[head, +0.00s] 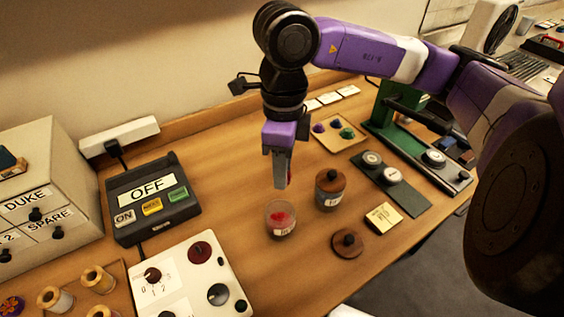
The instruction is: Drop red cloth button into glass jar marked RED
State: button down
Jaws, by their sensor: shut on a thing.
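My gripper (281,184) points straight down above an open glass jar (281,231) near the middle of the table. It is shut on the red cloth button, of which only a dark reddish sliver shows at the fingers. The fingertips are above the jar's rim and apart from it. Something red (281,216) shows inside the jar; I cannot tell its exact form. The jar has a small white label low on its front, too small to read.
A second jar (328,199) with a wooden lid stands close on the right. A loose round wooden lid (347,245) lies in front. An OFF box (152,198) and white control panel (184,280) are left.

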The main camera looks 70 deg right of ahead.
jog(key=shift+f+b, duration=0.55)
jog(key=shift+f, duration=1.15)
jog(key=c, duration=1)
grip_release()
jog(key=shift+o, duration=0.2)
jog(key=shift+r, duration=0.1)
jog(key=r, duration=0.7)
jog(key=shift+d+r+b, duration=0.3)
jog(key=shift+b, duration=0.1)
